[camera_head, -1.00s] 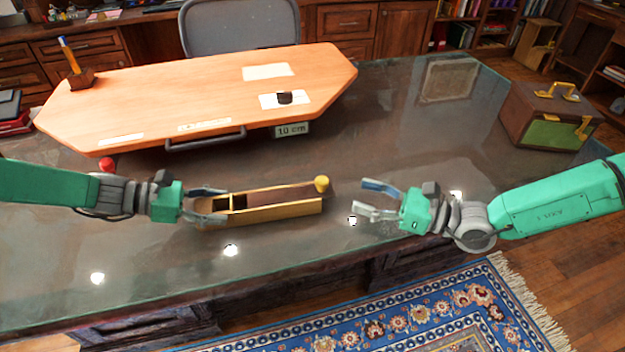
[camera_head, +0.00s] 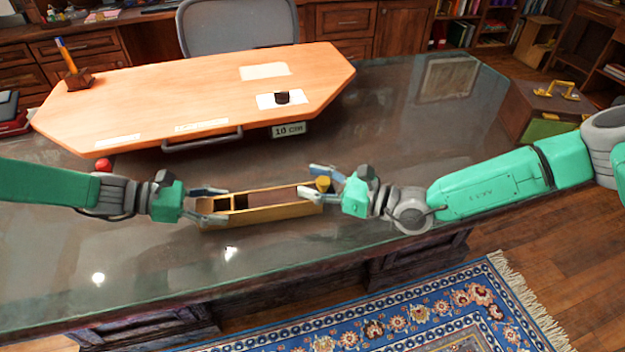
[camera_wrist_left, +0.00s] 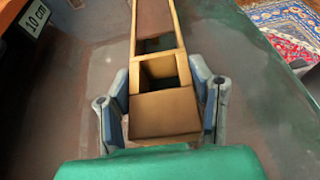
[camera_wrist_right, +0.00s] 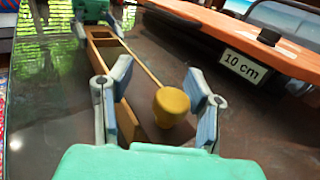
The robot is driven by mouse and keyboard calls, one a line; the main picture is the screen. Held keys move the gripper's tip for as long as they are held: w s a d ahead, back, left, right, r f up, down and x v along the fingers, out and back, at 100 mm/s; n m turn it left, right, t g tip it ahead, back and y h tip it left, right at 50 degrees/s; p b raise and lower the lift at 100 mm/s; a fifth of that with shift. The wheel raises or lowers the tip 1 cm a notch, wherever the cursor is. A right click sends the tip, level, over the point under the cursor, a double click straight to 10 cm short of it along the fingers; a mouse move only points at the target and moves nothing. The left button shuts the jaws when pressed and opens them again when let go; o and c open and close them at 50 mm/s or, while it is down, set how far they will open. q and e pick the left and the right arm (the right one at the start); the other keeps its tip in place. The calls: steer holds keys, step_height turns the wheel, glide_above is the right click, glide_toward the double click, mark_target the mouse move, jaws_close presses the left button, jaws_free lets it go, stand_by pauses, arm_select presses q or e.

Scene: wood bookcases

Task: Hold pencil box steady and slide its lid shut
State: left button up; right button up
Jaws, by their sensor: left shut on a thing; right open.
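The long wooden pencil box (camera_head: 260,214) lies on the glass-topped desk. My left gripper (camera_head: 206,205) is shut on the box's left end, with a finger on each side; the left wrist view shows the gripped end block (camera_wrist_left: 164,113). The brown lid (camera_head: 272,197) lies in the box toward the right, leaving open compartments at the left end. A yellow knob (camera_head: 323,184) stands at the lid's right end. My right gripper (camera_head: 315,183) is open around the knob; in the right wrist view the knob (camera_wrist_right: 171,106) is between the fingers, with a gap visible on the right.
An orange wooden board (camera_head: 190,100) with a handle and a "10 cm" label (camera_head: 288,130) lies behind the box. A red ball-like knob (camera_head: 103,165) is at the left. A brown and green case (camera_head: 545,110) stands at the far right. The desk's front is clear.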

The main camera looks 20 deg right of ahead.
mark_target(292, 190)
arm_select(q)
steer(key=shift+d, duration=0.2)
arm_select(e)
steer(key=shift+d, duration=0.2)
steer(key=shift+c, duration=1.2)
arm_select(q)
steer(key=shift+d+r, duration=0.1)
arm_select(e)
jaws_close()
arm_select(q)
steer(key=shift+w+a, duration=0.1)
steer(key=shift+a, duration=0.35)
arm_select(e)
steer(key=shift+a, duration=0.5)
arm_select(q)
steer(key=shift+d, duration=0.15)
arm_select(e)
steer(key=a, duration=0.2)
steer(key=shift+a, duration=0.4)
arm_select(q)
steer(key=shift+d, duration=0.15)
arm_select(e)
steer(key=shift+o, duration=1.2)
jaws_free()
steer(key=shift+w, duration=0.1)
steer(key=shift+d, duration=0.15)
